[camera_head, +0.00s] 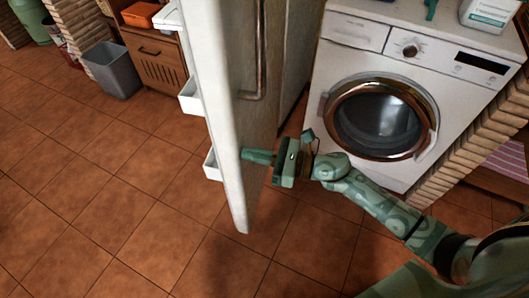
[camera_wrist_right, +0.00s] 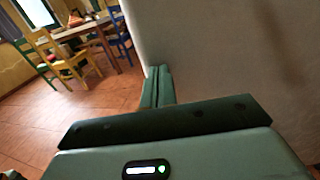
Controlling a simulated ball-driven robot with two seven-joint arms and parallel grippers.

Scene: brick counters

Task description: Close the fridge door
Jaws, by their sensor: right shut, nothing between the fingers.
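The fridge door (camera_head: 228,120) stands wide open in the head view, seen nearly edge-on. White shelves show on its left side and a long metal handle (camera_head: 261,60) on its right side. My right gripper (camera_head: 246,155) is shut and empty, at the handle side of the door, low and below the handle. Its fingertips are at or very close to the door's face; I cannot tell if they touch. In the right wrist view the shut fingers (camera_wrist_right: 157,85) point along the pale door surface (camera_wrist_right: 235,50). My left gripper is not in view.
A white washing machine (camera_head: 350,62) stands right of the fridge. A grey bin (camera_head: 111,70) and a wooden cabinet (camera_head: 158,62) are at the back left. The tiled floor left of the door is clear. The wrist view shows a table (camera_wrist_right: 85,30) with chairs.

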